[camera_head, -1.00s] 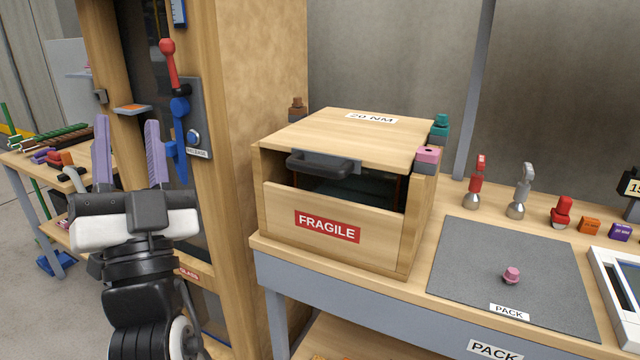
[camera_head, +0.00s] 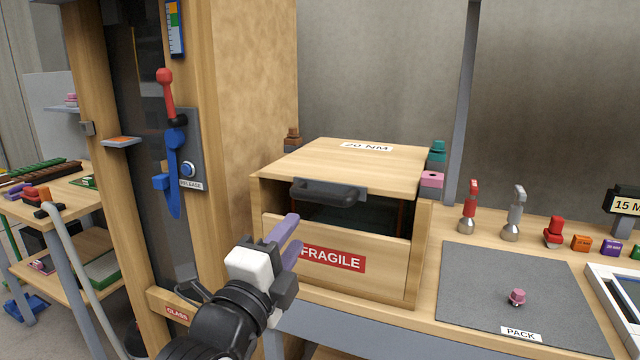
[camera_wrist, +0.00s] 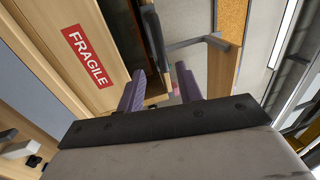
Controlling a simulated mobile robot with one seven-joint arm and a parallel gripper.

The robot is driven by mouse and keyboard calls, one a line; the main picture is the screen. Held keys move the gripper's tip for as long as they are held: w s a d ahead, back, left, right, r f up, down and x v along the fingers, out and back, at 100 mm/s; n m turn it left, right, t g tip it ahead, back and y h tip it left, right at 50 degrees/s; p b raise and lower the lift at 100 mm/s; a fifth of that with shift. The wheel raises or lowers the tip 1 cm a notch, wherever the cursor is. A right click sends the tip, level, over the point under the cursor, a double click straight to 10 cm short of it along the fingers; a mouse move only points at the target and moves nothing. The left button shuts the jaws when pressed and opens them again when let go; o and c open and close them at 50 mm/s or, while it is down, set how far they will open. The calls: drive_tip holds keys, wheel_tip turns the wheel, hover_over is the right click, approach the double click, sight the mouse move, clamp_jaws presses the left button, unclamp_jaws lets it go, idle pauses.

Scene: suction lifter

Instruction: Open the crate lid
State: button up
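The wooden crate (camera_head: 390,274) stands on the bench, with a red FRAGILE label on its front wall; the wall also shows in the wrist view (camera_wrist: 45,45). Its wooden lid (camera_head: 345,165) lies over the top, marked 20 NM. A dark gap shows between the lid and the front wall. My gripper (camera_head: 290,238), with purple fingers, is in front of the crate, below and left of the handle. The fingers are apart and empty.
Coloured blocks (camera_head: 432,180) sit by the crate's right back corner. Right of it lie a grey PACK mat (camera_head: 485,295) with a pink piece and several small tools. A wooden cabinet (camera_head: 255,90) with a red-and-blue lever stands close on the left.

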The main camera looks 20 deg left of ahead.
sight(317, 200)
drive_tip(key=w+p, duration=0.1)
drive_tip(key=w, duration=0.3)
drive_tip(key=w+r+p, duration=0.1)
drive_tip(key=w, duration=0.2)
drive_tip(key=w+r+p, duration=0.1)
drive_tip(key=w, duration=0.3)
drive_tip(key=shift+w+d+r, duration=0.15)
drive_tip(key=shift+w+d, duration=0.05)
drive_tip(key=shift+w, duration=0.1)
drive_tip(key=shift+c, duration=0.4)
clamp_jaws()
